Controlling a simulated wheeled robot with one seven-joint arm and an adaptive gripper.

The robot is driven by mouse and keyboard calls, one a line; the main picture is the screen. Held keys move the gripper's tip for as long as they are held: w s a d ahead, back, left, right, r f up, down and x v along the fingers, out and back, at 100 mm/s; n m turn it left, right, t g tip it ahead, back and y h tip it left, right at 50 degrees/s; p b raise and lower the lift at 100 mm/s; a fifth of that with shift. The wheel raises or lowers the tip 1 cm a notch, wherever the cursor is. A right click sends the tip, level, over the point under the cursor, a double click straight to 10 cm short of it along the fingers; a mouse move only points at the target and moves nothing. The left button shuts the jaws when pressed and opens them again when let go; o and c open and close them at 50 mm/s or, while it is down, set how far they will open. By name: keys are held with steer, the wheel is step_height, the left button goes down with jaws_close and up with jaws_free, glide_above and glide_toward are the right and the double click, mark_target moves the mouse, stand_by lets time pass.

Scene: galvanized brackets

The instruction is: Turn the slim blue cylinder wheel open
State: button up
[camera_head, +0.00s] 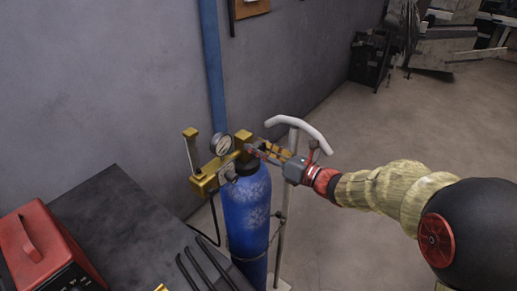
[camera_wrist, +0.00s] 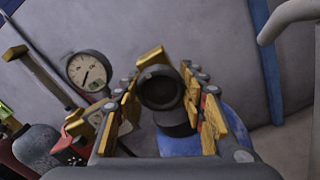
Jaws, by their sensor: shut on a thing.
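The slim blue cylinder (camera_head: 247,215) stands upright beside the dark table, with a brass valve (camera_head: 243,143) on top. Its dark round wheel (camera_wrist: 160,88) is in the middle of the wrist view, and part of the blue body (camera_wrist: 190,146) shows below it. My gripper (camera_head: 258,149) reaches in from the right at the cylinder's top. In the wrist view its yellow-padded fingers (camera_wrist: 166,82) lie on both sides of the wheel, shut on it. In the head view the wheel is hard to make out behind the fingers.
A pressure gauge (camera_head: 222,144) and brass fitting (camera_head: 203,180) sit just left of the valve. A white trolley handle (camera_head: 303,130) rises close behind my gripper. The dark table (camera_head: 115,230) carries a red machine (camera_head: 40,250).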

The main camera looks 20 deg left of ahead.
steer(key=c, duration=0.4)
steer(key=shift+c, duration=0.2)
